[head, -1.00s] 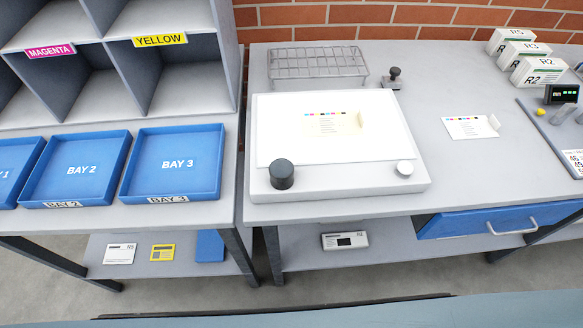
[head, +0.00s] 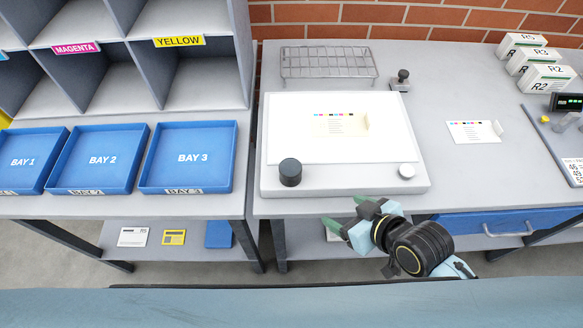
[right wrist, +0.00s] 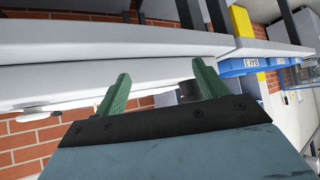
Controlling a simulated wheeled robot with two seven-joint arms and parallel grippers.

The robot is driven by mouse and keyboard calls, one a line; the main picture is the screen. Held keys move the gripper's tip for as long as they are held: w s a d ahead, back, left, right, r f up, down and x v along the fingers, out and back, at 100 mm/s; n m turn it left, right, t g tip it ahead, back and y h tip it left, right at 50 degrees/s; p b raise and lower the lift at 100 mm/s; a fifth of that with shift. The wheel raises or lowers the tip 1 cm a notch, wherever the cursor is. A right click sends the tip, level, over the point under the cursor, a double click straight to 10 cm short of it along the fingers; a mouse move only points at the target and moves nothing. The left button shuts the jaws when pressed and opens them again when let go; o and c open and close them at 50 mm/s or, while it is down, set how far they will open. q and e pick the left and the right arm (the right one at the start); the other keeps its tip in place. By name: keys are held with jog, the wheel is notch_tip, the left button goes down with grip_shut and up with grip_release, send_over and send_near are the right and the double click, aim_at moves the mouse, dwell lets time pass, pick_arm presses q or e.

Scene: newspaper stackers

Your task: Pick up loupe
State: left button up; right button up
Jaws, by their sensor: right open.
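The loupe, a short black cylinder (head: 290,173), stands upright on the front left corner of the white light box (head: 345,181) in the head view. A dark cylinder, likely the same loupe (right wrist: 187,91), shows partly behind a finger in the right wrist view. My right gripper (head: 347,212) is open and empty, in front of the bench edge and to the right of the loupe, apart from it. Its green fingers also show spread in the right wrist view (right wrist: 160,72). My left gripper is not in view.
A white knob (head: 406,171) sits at the light box's front right corner. Behind are a wire rack (head: 328,65) and a stamp (head: 402,78). Blue trays, including Bay 3 (head: 190,187), lie left. A blue drawer (head: 470,224) is below the bench.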

aim_at(285, 166)
jog(key=w+a+r+n+t+y, duration=0.2)
jog(key=a+r+y, duration=0.2)
jog(key=r, duration=0.2)
jog(key=x, duration=1.3)
jog(key=shift+a+r, duration=0.15)
jog(key=shift+a, duration=0.25)
jog(key=c, duration=1.1)
